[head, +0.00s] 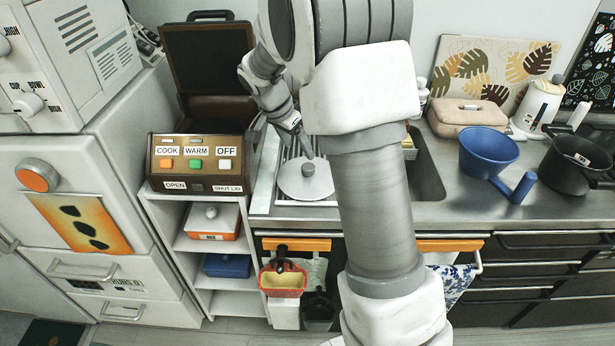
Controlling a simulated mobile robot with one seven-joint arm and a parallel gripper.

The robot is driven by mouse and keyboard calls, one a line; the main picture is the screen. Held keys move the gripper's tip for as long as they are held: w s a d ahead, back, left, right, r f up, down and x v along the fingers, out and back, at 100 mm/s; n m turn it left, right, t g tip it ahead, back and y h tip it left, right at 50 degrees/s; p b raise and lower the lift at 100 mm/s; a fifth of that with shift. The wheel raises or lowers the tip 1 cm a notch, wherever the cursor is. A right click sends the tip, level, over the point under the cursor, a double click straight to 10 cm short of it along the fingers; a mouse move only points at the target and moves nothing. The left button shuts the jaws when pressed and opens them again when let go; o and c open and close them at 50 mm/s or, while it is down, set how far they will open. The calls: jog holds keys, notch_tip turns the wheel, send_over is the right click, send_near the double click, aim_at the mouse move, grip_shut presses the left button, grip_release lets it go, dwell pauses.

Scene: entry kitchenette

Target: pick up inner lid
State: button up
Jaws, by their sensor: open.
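A round pale grey lid (292,184), likely the inner lid, lies flat on the drying rack at the left of the sink. A darker round knob stands up at its middle. My gripper (307,152) points down just above the lid, close to the knob. I cannot tell whether the fingers touch the knob. The gripper is small in the view and its far finger is partly hidden. My arm crosses the middle of the view and hides part of the sink and counter.
A brown cooker (197,178) with its cover raised stands left of the rack. A blue pan (488,153), a black pot (577,165), a white kettle (539,104) and a tan case (467,117) stand on the counter at right. Shelves with boxes are below the cooker.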

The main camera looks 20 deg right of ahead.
aim_at(307, 166)
jog(key=x, duration=0.9)
jog(key=shift+w+f, duration=0.15)
jog(key=shift+f, duration=0.05)
grip_shut()
